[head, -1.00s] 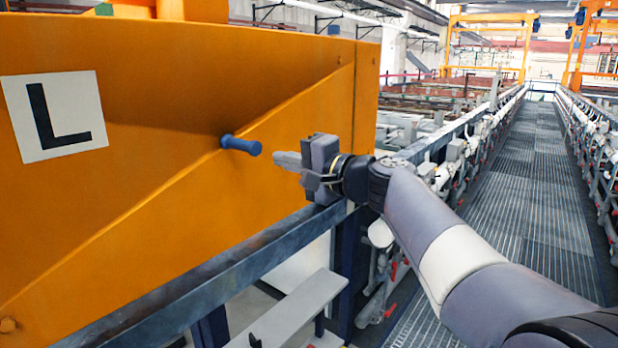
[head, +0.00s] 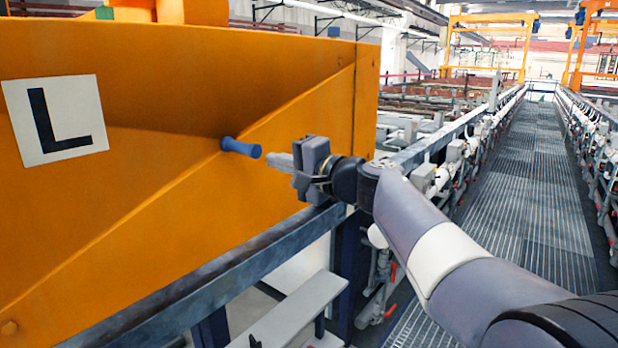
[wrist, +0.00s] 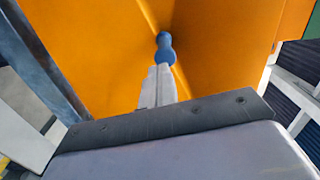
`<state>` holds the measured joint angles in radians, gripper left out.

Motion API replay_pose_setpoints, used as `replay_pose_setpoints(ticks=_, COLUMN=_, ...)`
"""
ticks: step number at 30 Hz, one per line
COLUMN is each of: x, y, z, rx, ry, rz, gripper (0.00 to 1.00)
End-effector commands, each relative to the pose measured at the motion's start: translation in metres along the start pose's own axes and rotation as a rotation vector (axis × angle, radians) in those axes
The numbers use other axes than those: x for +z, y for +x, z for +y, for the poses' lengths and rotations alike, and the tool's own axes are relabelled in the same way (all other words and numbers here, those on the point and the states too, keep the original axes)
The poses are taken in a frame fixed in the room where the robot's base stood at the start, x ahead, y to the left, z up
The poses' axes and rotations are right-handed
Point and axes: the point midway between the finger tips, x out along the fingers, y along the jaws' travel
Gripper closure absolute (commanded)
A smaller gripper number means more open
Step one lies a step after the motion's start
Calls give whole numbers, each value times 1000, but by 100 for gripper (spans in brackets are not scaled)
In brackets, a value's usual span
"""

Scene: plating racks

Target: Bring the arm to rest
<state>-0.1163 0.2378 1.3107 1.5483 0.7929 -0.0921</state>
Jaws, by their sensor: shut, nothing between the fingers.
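My gripper (head: 280,160) is in front of the orange panel, its fingers pointing left at a blue peg (head: 241,148) that sticks out of the panel. In the head view a small gap shows between the fingertips and the peg's end. In the wrist view the shut fingers (wrist: 158,86) lie together with nothing between them, and the blue peg (wrist: 165,48) shows just beyond their tips. My arm stretches from the lower right to the gripper.
The large orange panel (head: 120,200) carries a white sign with a black L (head: 56,120). A blue-grey rail (head: 225,275) runs below it. A grated walkway (head: 520,190) on the right is clear, with piping and racks along both sides.

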Motion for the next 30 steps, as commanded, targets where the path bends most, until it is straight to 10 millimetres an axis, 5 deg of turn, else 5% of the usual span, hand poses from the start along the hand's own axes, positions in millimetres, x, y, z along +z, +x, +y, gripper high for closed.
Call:
replay_pose_setpoints(ticks=6, x=0, y=38, z=-4, rx=2, ry=3, rz=-3, gripper=100)
replay_pose_setpoints(ticks=15, x=0, y=-3, z=0, rx=0, ry=-1, rz=2, gripper=100)
replay_pose_setpoints(ticks=30, x=0, y=-9, z=0, rx=1, ry=-2, rz=0, gripper=100)
